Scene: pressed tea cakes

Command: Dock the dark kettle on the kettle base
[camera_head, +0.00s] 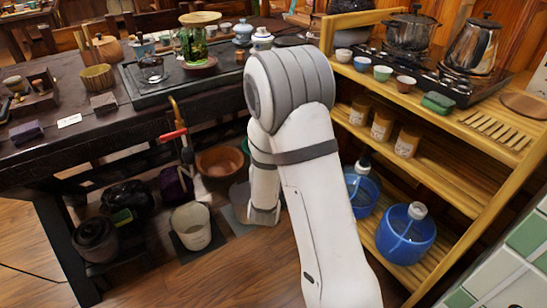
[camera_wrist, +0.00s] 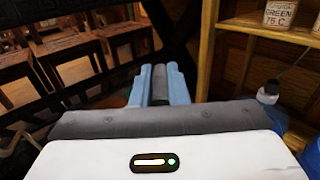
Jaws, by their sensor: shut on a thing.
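My gripper (camera_wrist: 160,85) shows in the wrist view, its light blue fingers closed on a narrow dark grey piece (camera_wrist: 159,86). I cannot tell what this piece belongs to. In the head view my arm hides the gripper. A dark, shiny kettle (camera_head: 473,46) with a black lid knob stands on a black stove-like unit (camera_head: 442,86) at the upper right. A dark lidded pot (camera_head: 411,32) stands to its left on the same unit. I cannot tell which part, if any, is the kettle base. Neither vessel shows in the wrist view.
A wooden shelf (camera_head: 480,124) at right holds small cups, a green box (camera_head: 438,102), canisters and blue-based bottles. The dark table (camera_head: 75,145) at left carries a black tea tray (camera_head: 150,92) and several tea things. Bins stand below it. The wooden floor in front is open.

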